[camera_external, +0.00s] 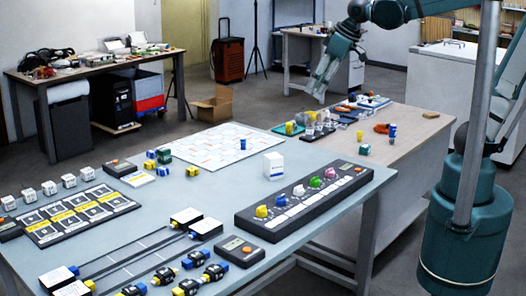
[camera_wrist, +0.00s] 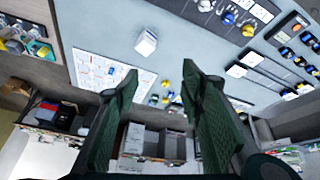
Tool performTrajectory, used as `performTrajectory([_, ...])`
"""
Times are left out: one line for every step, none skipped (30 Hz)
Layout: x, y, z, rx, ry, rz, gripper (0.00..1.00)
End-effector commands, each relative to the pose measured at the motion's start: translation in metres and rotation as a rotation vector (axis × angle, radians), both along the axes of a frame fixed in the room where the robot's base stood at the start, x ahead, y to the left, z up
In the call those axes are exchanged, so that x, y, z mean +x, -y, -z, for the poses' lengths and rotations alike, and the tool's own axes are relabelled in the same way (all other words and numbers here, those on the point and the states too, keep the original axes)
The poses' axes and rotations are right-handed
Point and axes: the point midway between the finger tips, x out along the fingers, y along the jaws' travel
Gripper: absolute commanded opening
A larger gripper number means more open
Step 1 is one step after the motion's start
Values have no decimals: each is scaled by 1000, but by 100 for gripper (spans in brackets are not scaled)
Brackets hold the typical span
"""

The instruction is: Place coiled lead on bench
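No lead is clearly recognisable as coiled. A small orange item (camera_external: 381,128) on the wooden-topped bench (camera_external: 424,140) might be it, but it is too small to tell. My gripper (camera_external: 318,96) hangs in the air beyond the benches in the external view, pointing down. In the wrist view its two dark green fingers (camera_wrist: 160,76) stand wide apart with nothing between them.
The blue-grey table (camera_external: 215,190) holds a white box (camera_external: 273,166), a panel of coloured knobs (camera_external: 305,202), a printed sheet (camera_external: 225,143), a label board (camera_external: 75,215) and several small connectors. Small parts crowd the wooden bench's far end; its near right part is clear.

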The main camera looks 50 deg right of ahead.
Motion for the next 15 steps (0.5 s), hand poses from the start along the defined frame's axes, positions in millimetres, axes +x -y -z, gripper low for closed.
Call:
performTrajectory([-8, 12, 2, 6, 8, 25, 39])
performTrajectory([-12, 18, 3, 9, 13, 38, 39])
performTrajectory([-18, 26, 5, 14, 19, 57, 39])
performTrajectory([-22, 32, 6, 17, 24, 71, 39])
performTrajectory([-27, 37, 8, 21, 30, 84, 39])
performTrajectory([-32, 45, 9, 25, 37, 103, 39])
performTrajectory([-37, 51, 11, 29, 42, 117, 39])
performTrajectory([-41, 56, 13, 32, 47, 130, 39])
performTrajectory([-47, 63, 15, 37, 53, 149, 39])
performTrajectory([-51, 68, 17, 41, 59, 162, 39])
performTrajectory([-56, 73, 19, 44, 64, 175, 39])
performTrajectory([-62, 80, 22, 47, 72, 194, 39])
performTrajectory([-67, 85, 24, 51, 77, 209, 39])
performTrajectory([-71, 89, 26, 54, 82, 221, 39])
performTrajectory([-77, 96, 30, 59, 89, 240, 39])
